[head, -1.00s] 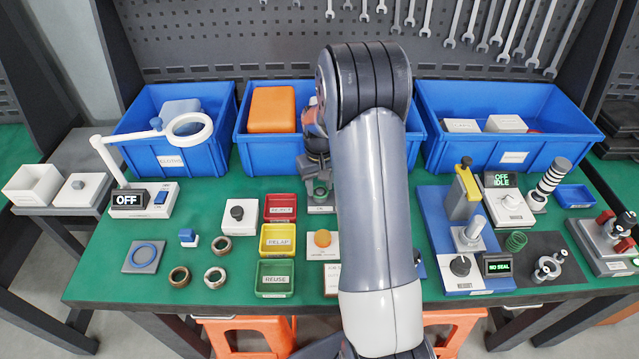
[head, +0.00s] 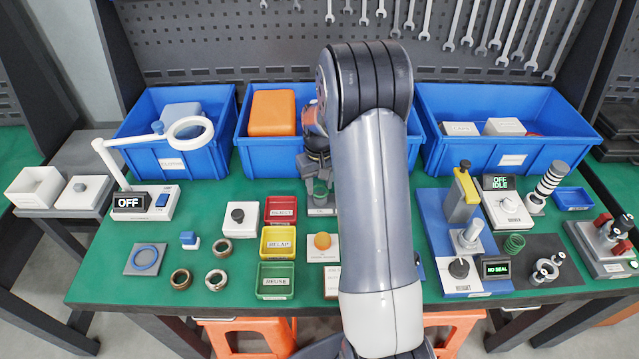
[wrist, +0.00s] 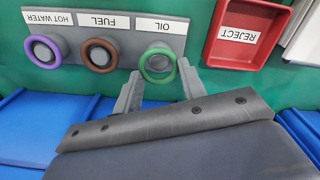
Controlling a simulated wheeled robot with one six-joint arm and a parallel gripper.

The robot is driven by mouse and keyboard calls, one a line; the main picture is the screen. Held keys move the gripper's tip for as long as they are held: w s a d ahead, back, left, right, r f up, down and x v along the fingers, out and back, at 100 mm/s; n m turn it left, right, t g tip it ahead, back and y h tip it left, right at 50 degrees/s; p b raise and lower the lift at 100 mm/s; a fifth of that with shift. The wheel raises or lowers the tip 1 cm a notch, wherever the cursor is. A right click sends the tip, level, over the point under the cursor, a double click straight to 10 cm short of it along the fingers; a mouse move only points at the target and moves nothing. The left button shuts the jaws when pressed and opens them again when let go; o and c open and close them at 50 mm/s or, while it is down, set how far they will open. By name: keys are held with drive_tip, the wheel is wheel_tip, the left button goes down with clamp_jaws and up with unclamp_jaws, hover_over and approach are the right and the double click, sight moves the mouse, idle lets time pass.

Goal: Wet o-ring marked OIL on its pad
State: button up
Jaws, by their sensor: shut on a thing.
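The green o-ring (wrist: 142,66) is at the OIL place of the grey pad block (wrist: 118,22) in the wrist view, beside the OIL label (wrist: 161,26). My gripper (wrist: 160,82) is shut on the green o-ring, one finger on each side. I cannot tell whether the ring touches the pad. In the head view my gripper (head: 319,176) points down at the block, and my arm hides most of the block.
A brown ring (wrist: 88,64) at FUEL and a purple ring (wrist: 32,51) at HOT WATER sit close by on the block. The red REJECT tray (wrist: 213,50) is beside it. Blue bins (head: 240,150) stand behind.

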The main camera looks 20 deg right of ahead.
sight(322, 238)
drive_tip(key=shift+r+p, duration=0.55)
drive_tip(key=shift+r, duration=0.5)
idle(0.9)
drive_tip(key=s+a+n, duration=0.1)
drive_tip(key=s+n, duration=0.1)
drive_tip(key=s, duration=0.2)
drive_tip(key=s+a+n, duration=0.2)
drive_tip(key=s, duration=0.2)
drive_tip(key=s+a+r+n, duration=0.1)
drive_tip(key=s+a, duration=0.1)
drive_tip(key=s, duration=0.2)
drive_tip(key=shift+s+n, duration=0.25)
drive_tip(key=shift+n, duration=0.15)
drive_tip(key=shift+s+f+b, duration=0.1)
drive_tip(key=shift+f+b, duration=0.2)
drive_tip(key=shift+b, duration=0.1)
drive_tip(key=shift+f+b, duration=1.45)
drive_tip(key=shift+f, duration=0.4)
drive_tip(key=shift+f+b, duration=0.4)
drive_tip(key=shift+f, duration=0.05)
